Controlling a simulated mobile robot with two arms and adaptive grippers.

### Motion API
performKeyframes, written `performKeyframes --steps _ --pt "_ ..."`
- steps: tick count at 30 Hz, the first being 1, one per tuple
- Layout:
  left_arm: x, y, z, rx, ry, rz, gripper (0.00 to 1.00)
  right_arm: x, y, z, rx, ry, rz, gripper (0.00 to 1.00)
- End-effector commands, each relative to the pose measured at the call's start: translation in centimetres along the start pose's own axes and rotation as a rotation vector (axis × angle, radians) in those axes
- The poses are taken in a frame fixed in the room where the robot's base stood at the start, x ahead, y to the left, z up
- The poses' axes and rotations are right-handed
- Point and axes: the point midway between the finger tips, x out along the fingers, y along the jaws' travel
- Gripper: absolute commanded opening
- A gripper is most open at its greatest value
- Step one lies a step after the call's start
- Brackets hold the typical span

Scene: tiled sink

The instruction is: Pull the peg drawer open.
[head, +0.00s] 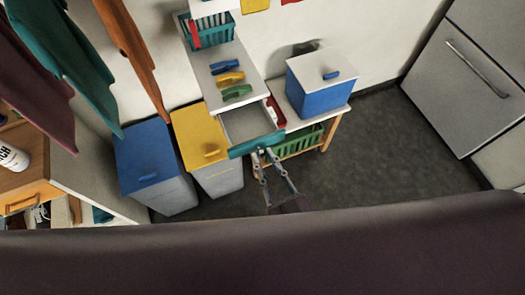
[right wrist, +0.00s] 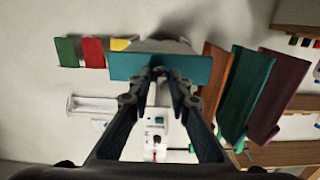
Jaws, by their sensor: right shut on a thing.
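The peg drawer has a teal front (head: 256,145) and a grey inside (head: 247,122). It stands pulled out of a white unit, and its inside looks empty. My right gripper (head: 263,154) is at the middle of the teal front, shut on the drawer's handle; the fingers hide most of the handle. In the right wrist view the teal front (right wrist: 125,67) lies across just beyond my fingertips (right wrist: 160,74). My left gripper is in neither view.
Blue, yellow and green pegs (head: 231,78) lie on the unit's top. Blue (head: 148,158) and yellow (head: 198,132) lidded bins stand to the left. A shelf with a blue box (head: 322,97) and green basket (head: 300,143) stands to the right. Dark floor (head: 385,150) is free.

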Motion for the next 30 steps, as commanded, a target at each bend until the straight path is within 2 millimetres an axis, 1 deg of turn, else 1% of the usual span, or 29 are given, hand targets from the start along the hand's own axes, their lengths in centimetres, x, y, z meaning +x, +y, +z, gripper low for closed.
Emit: performKeyframes --steps 2,5,6,10,16,18,22,26,30 --pt "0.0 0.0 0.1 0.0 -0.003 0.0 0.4 0.0 0.0 0.0 0.0 0.0 0.0 0.0" --pt "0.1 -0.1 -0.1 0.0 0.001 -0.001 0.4 0.0 0.0 0.0 0.0 0.0 0.0 0.0" --pt "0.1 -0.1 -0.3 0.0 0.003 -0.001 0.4 0.0 0.0 0.0 0.0 0.0 0.0 0.21" --pt "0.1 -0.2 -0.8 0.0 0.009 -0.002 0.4 0.0 0.0 0.0 0.0 0.0 0.0 0.35" --pt "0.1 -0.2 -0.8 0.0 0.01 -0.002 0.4 0.1 0.0 0.0 0.0 0.001 0.0 0.35" --pt "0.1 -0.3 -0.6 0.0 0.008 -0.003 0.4 0.0 0.0 0.0 0.0 0.001 0.0 0.35" --pt "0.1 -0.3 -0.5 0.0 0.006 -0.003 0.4 -0.8 0.0 0.0 0.0 -0.001 -0.001 0.35" --pt "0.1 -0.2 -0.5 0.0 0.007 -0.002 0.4 -2.9 0.0 0.1 0.0 -0.004 -0.002 0.35" --pt "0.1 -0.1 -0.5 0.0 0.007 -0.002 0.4 -6.0 0.0 0.2 0.0 -0.005 -0.002 0.35"
